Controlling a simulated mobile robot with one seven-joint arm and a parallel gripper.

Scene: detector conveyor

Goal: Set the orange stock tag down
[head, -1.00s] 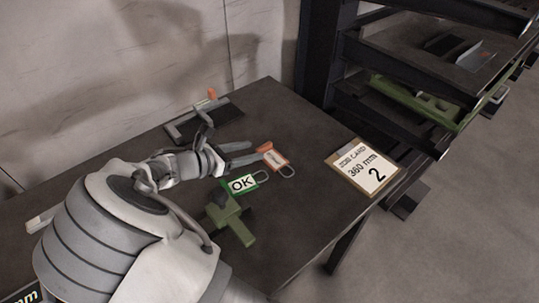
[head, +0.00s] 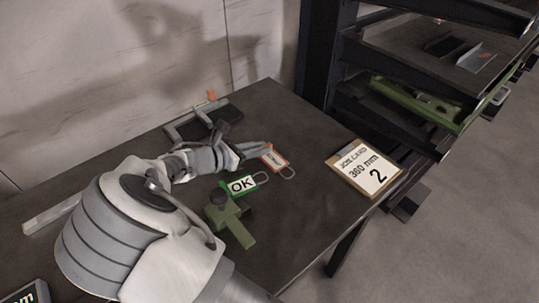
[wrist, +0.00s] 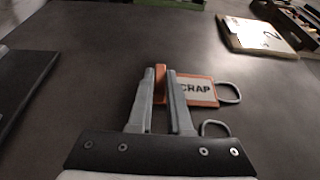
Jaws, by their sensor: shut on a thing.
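The orange stock tag (head: 273,158) has a white label reading SCRAP and a grey wire loop on its right. It also shows in the wrist view (wrist: 197,89). My gripper (head: 265,150) is shut on the tag's left end, with an orange part between its two fingers in the wrist view (wrist: 160,76). The tag is at or just above the dark table (head: 310,190); I cannot tell whether it touches. The right finger hides part of the tag.
A green OK tag (head: 240,185) lies just in front of the orange tag. A green fixture (head: 232,222) stands nearer. A grey frame-like tool (head: 195,125) is behind. Table between tag and card is clear.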

